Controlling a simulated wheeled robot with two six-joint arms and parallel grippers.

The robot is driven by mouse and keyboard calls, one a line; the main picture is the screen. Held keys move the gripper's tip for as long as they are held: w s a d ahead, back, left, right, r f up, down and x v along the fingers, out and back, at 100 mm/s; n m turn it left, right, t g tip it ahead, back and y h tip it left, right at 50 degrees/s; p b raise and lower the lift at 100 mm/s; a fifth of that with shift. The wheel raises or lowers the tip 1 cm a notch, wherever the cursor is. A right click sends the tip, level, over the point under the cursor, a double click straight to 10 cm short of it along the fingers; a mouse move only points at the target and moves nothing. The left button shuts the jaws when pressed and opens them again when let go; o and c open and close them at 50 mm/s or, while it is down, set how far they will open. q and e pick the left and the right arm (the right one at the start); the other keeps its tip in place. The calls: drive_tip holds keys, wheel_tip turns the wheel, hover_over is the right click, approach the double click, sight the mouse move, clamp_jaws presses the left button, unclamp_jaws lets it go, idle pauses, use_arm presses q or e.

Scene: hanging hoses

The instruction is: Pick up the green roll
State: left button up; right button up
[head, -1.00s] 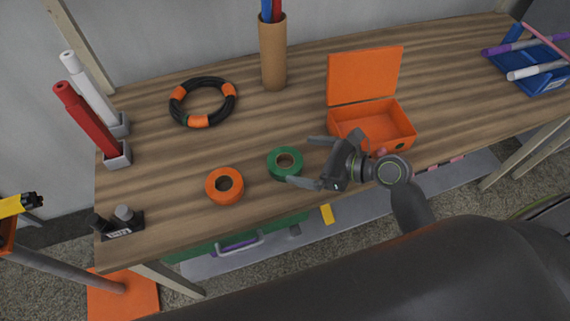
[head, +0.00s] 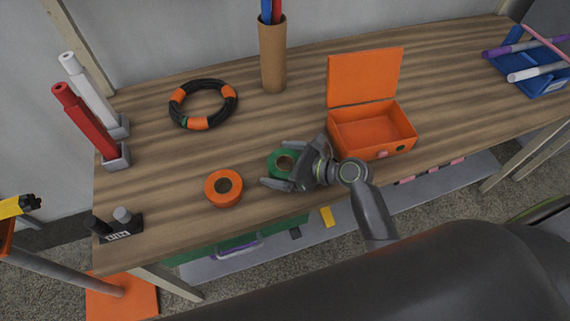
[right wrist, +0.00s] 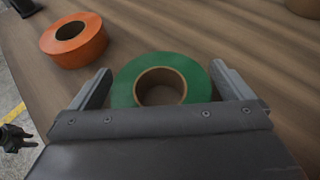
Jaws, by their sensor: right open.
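The green roll (head: 281,160) lies flat on the wooden table, partly covered by my right gripper in the head view. In the right wrist view the green roll (right wrist: 122,90) shows its brown core and sits between the two fingers. My right gripper (head: 272,164) is open, with one finger on each side of the roll; it also shows in the right wrist view (right wrist: 160,78). I cannot tell whether the fingers touch the roll. In the right wrist view, a small dark gripper-like part shows at the far left edge. My left gripper is not in the head view.
An orange roll (head: 224,188) lies just left of the green one. An open orange box (head: 372,130) stands to the right. A black and orange ring (head: 203,103) and a cardboard tube (head: 272,55) are farther back. The table's front edge is close by.

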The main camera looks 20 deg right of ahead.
drive_tip(key=shift+c, duration=0.4)
drive_tip(key=c, duration=1)
drive_tip(key=shift+r, duration=0.15)
